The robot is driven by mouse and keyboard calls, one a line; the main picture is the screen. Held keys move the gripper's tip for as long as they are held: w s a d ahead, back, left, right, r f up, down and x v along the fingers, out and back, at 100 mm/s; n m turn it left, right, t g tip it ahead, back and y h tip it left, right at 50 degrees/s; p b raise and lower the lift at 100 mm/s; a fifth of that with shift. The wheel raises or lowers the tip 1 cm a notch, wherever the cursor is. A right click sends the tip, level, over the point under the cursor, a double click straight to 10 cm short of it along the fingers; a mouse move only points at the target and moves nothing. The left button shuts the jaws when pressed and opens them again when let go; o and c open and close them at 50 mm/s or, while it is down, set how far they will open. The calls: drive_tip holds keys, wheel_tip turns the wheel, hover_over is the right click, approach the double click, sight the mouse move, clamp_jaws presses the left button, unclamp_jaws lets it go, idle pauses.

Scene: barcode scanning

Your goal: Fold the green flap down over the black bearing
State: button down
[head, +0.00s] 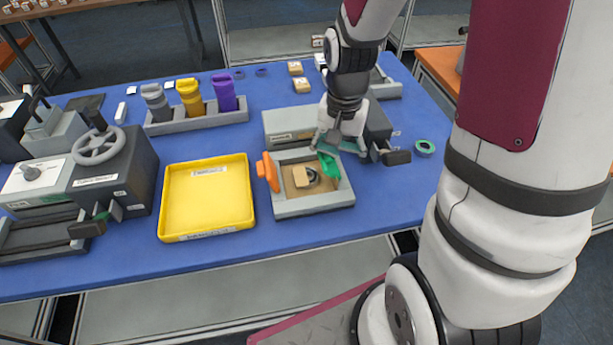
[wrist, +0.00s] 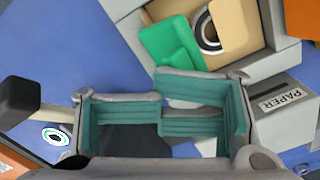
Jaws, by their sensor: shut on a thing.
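The green flap (head: 328,164) stands raised at the right side of a small grey-framed box (head: 315,207). It also shows in the wrist view (wrist: 170,45), right at my fingertips. The black bearing (head: 313,175), a dark ring, lies on the tan bottom of the box, left of the flap. The exact contact is hidden.
An orange flap (head: 267,171) stands at the box's left side. A yellow tray (head: 207,232) is further left. A grey block (head: 285,124) labelled PAPER in the wrist view (wrist: 285,98) is close behind the box.

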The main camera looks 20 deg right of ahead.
sight(323, 156)
drive_tip(key=shift+w+a+f, duration=0.1)
drive_tip(key=shift+w+a, duration=0.05)
drive_tip(key=shift+a, duration=0.65)
drive_tip(key=shift+w+a, duration=0.15)
drive_tip(key=shift+a, duration=0.65)
drive_tip(key=shift+d, duration=0.15)
drive_tip(key=shift+s+d+r+p, duration=0.75)
drive_tip(key=shift+d+r+p, duration=0.8)
drive_tip(key=shift+d, duration=2)
wheel_tip(323, 156, up, 8)
drive_tip(key=p, duration=0.4)
drive_tip(key=s+a+r+n+t, duration=0.2)
drive_tip(key=s+a+r+n, duration=0.2)
drive_tip(key=s+r, duration=0.4)
drive_tip(key=s+a+r+n+t, duration=0.3)
drive_tip(key=s+a+r, duration=0.3)
drive_tip(key=s+r, duration=0.3)
wheel_tip(323, 156, up, 2)
drive_tip(key=shift+a+r+n+t, duration=0.15)
drive_tip(key=shift+a+n+t, duration=0.15)
drive_tip(key=shift+n, duration=0.3)
